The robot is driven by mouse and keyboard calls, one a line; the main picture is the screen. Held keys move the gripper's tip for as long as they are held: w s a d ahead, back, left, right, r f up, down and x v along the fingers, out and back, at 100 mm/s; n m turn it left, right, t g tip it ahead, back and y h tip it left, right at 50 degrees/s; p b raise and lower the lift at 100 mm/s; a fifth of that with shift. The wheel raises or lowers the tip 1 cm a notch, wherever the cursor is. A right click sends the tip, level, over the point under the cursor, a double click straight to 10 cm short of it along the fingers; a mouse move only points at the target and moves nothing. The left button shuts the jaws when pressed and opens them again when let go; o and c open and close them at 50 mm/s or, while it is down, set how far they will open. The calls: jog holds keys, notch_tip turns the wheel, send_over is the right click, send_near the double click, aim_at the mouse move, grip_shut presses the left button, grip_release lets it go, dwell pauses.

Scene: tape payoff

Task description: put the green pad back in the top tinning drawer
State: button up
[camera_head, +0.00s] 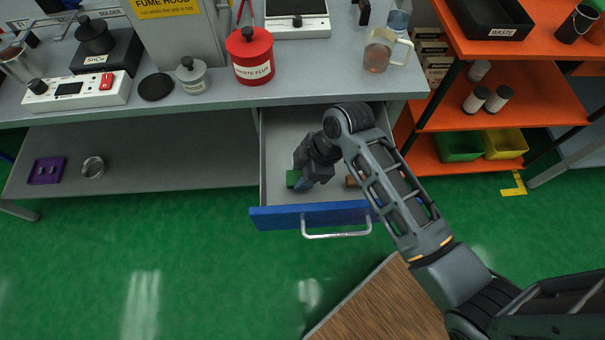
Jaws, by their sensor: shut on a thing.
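The top drawer (279,217) is pulled open under the grey workbench. It has a blue front, a pale handle and a grey inside. My gripper (297,184) is inside the drawer outline, pointing down, shut on the green pad (292,178). Only a small green part of the pad shows; my gripper hides the rest. I cannot tell whether the pad touches the drawer floor. A small brown thing (351,181) lies in the drawer to the right, partly behind my arm.
The workbench (215,100) holds a red waste flux pot (250,57), a solder station (78,92) and a beaker (377,55). An orange shelf unit (540,110) stands at the right. A wooden surface (375,305) is at the bottom. Green floor is clear at the left front.

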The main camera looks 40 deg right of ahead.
jog(key=shift+f, duration=0.9)
jog(key=shift+f, duration=0.1)
jog(key=o, duration=1)
jog(key=v, duration=1.2)
jog(key=shift+r, duration=0.2)
